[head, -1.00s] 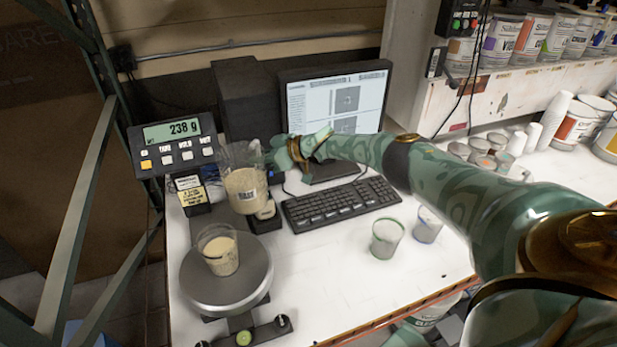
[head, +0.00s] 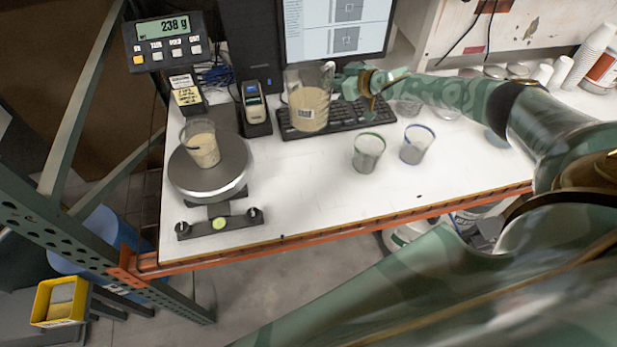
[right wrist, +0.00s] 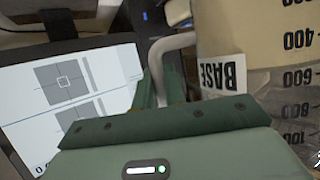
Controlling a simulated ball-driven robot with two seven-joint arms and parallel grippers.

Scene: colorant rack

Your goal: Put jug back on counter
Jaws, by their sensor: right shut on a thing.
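The jug (head: 308,103) is clear, with beige liquid and a label. In the right wrist view the jug (right wrist: 265,75) shows its "BASE" label and volume marks, upside down. My right gripper (head: 345,84) is shut on the jug's handle and holds the jug upright in front of the keyboard and monitor. Whether its bottom touches the counter is hard to tell; it seems to be in the air. The white counter (head: 310,185) is bare in the middle. My left gripper is not in view.
A cup of beige liquid (head: 202,146) stands on the round scale (head: 212,180), whose display (head: 164,28) reads 238 g. Two clear cups, one green-rimmed (head: 368,153) and one blue-rimmed (head: 416,145), stand right of the jug. The keyboard (head: 330,118) is behind it. Front counter is free.

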